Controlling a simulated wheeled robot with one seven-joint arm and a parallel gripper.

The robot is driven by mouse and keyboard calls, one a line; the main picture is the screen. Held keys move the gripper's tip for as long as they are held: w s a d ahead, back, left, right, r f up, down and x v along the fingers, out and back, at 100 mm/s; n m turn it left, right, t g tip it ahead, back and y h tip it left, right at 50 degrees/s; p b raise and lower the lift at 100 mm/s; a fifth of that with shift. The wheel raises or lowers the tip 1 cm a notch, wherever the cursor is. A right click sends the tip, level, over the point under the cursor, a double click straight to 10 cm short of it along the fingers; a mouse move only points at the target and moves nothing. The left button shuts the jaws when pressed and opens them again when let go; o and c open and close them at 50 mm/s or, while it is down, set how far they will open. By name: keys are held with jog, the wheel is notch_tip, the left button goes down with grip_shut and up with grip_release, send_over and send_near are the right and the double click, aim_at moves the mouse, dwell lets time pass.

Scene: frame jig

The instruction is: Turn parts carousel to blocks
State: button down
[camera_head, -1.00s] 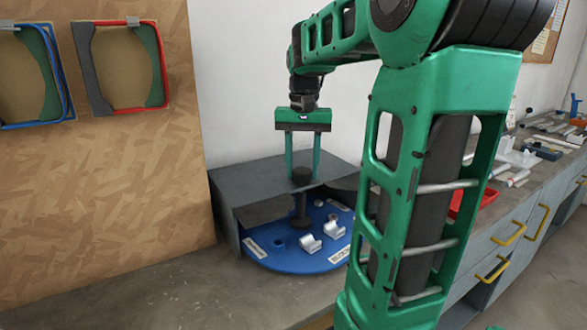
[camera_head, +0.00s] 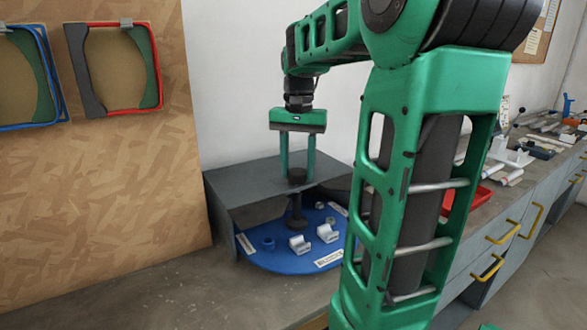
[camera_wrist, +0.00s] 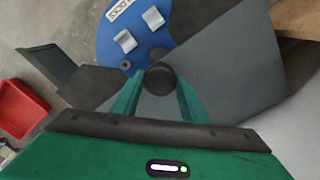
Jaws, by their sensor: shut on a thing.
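The parts carousel is a blue disc (camera_head: 280,262) under a grey housing (camera_head: 240,182), its front part open to view and its rear hidden. A dark post with a round knob (camera_head: 297,175) rises from its middle. My gripper (camera_head: 298,168) is shut on the knob from above. In the wrist view the fingers (camera_wrist: 160,82) lie on both sides of the knob (camera_wrist: 160,77).
A board with hanging frames (camera_head: 115,68) stands left of the housing. A red bin (camera_wrist: 22,108) lies to the right along the bench, partly behind my arm in the head view. The bench front (camera_head: 170,295) is clear.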

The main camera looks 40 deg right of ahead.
jog(key=shift+w+r, duration=0.15)
jog(key=shift+w, duration=0.05)
jog(key=c, duration=1.1)
grip_release()
jog(key=shift+o, duration=0.3)
notch_tip(320, 180, up, 10)
jog(key=shift+r, duration=0.25)
jog(key=shift+s, duration=0.1)
